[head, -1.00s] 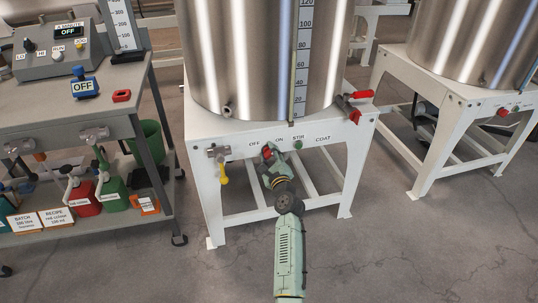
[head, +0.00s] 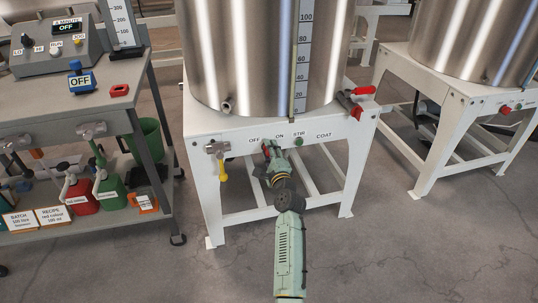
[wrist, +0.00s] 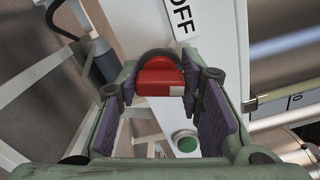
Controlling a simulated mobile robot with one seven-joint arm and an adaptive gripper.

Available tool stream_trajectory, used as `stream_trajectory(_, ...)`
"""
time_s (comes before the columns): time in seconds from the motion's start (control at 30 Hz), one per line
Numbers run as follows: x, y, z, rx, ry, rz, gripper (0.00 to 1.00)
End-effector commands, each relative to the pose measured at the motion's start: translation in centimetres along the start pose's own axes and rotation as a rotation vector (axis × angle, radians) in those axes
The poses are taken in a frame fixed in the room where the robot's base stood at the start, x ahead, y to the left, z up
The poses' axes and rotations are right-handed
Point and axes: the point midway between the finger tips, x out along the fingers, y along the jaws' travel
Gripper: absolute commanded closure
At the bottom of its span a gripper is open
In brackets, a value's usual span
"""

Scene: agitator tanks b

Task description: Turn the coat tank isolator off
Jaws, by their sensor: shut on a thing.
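The coat tank (head: 262,50) stands on a white frame (head: 225,130) with OFF, ON, STIR and COAT labels on its front. The isolator is a red knob (wrist: 160,78) with a black surround and a small white mark, below the OFF label (wrist: 180,14) in the wrist view. My gripper (wrist: 165,95) has its two padded fingers on either side of the knob, shut on it. In the head view my gripper (head: 272,155) reaches the frame's front between OFF and ON and hides most of the knob. Which label the knob points to is unclear.
A green stir button (head: 299,141) sits just right of my gripper. A yellow-handled valve (head: 222,165) is at left and a red-handled valve (head: 360,92) at right. A cart (head: 100,105) stands at left, a second tank (head: 470,50) at right. The floor in front is clear.

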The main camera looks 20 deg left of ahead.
Motion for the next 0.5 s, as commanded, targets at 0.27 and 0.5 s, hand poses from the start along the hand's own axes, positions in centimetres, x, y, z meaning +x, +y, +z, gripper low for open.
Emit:
stream_trajectory(0.27, -0.02, 0.44, -0.13, -0.264, 0.000, -0.001, 0.94)
stream_trajectory(0.5, -0.02, 0.52, -0.20, -0.493, 0.000, -0.001, 0.94)
